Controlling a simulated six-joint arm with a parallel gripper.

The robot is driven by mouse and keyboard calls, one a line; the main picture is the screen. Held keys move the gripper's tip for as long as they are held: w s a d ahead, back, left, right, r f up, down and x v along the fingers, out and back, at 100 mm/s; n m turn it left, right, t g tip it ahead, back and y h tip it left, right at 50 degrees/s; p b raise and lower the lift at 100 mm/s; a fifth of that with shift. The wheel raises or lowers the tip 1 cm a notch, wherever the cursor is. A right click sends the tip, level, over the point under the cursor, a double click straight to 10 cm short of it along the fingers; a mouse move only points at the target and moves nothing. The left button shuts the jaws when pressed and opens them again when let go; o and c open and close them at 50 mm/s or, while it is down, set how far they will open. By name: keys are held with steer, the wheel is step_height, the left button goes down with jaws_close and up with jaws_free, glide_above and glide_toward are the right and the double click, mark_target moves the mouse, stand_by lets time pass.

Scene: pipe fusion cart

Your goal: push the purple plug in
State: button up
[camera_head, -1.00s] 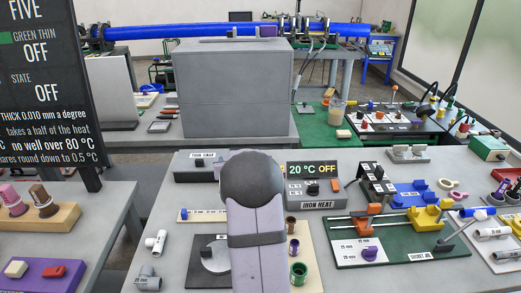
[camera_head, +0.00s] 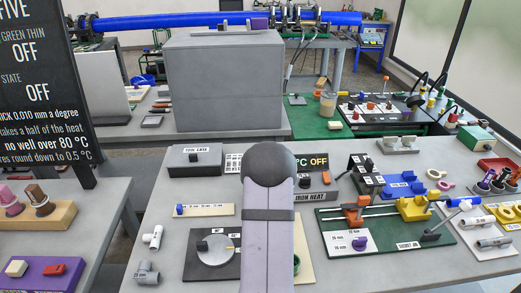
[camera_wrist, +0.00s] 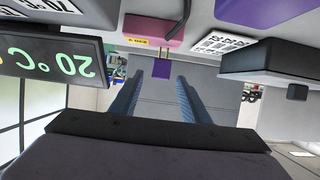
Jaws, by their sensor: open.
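The purple plug (camera_wrist: 161,69) shows in the wrist view as a small purple block. Two thin yellowish prongs lie between it and a pink block (camera_wrist: 153,32) with a yellow label, so a short gap is visible there. My gripper (camera_wrist: 160,84) is open, its two blue-grey fingers on either side of the plug's line, with clear space between each finger and the plug. Nothing is held. In the head view my arm covers this spot, and I see neither plug nor fingers there.
The temperature display (camera_wrist: 55,62) stands close on the left in the wrist view. A dark case (camera_wrist: 270,62) stands on the right. In the head view, a green board (camera_head: 440,255) with clamps and a purple knob (camera_head: 360,243) lies right of my arm.

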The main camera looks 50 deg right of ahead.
steer(key=shift+p+x, duration=0.35)
steer(key=shift+x, duration=1.25)
steer(key=shift+c, duration=0.7)
steer(key=shift+f, duration=0.1)
jaws_close()
